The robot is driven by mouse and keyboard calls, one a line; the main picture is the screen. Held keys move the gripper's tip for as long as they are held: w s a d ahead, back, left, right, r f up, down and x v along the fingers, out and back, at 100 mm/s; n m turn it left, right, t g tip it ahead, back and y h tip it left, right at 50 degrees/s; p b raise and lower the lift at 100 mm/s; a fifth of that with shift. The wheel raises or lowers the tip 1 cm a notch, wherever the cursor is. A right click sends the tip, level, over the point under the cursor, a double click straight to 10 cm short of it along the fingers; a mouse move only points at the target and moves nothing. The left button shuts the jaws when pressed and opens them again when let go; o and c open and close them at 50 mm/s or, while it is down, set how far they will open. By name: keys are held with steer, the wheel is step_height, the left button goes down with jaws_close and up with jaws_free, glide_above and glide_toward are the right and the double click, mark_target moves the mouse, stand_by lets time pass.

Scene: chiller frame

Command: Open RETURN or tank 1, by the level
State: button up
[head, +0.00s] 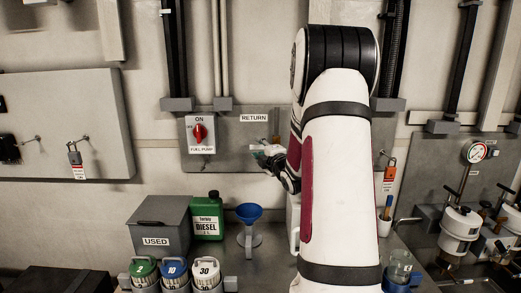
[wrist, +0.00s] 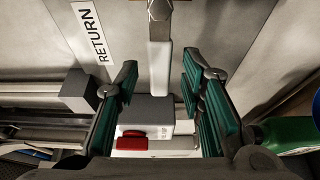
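The RETURN label (head: 254,118) is on a grey wall panel; it also shows in the wrist view (wrist: 91,32). Beside it, a valve lever with a white handle (wrist: 160,68) extends from a metal fitting (wrist: 160,10). In the wrist view the handle lies between my gripper's spread fingers (wrist: 160,78), with gaps visible on both sides. My gripper (head: 266,152) is open, just below the label in the head view. My arm covers the panel to the right of it. I see no tank 1 label or level gauge that I can make out.
The FUEL PUMP switch (head: 200,133) with a red knob is left of the label. A green diesel can (head: 207,217), a blue funnel (head: 249,213) and a grey USED box (head: 160,224) stand below. A red padlock tag (head: 390,168) hangs right of my arm.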

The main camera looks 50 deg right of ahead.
jaws_close()
steer(key=shift+f, duration=0.15)
steer(key=s+d+f+n+g+h+b, duration=0.1)
steer(key=s+d+f+n+g+b, duration=0.1)
steer(key=n+g+b, duration=0.2)
steer(key=s+d+f+n+g+h+b, duration=0.1)
steer(key=s+d+f+n+g+b, duration=0.1)
steer(key=n+b, duration=0.8)
steer(key=shift+s+f+g+b, duration=0.5)
steer(key=shift+f+g+b, duration=0.4)
steer(key=shift+b, duration=1.5)
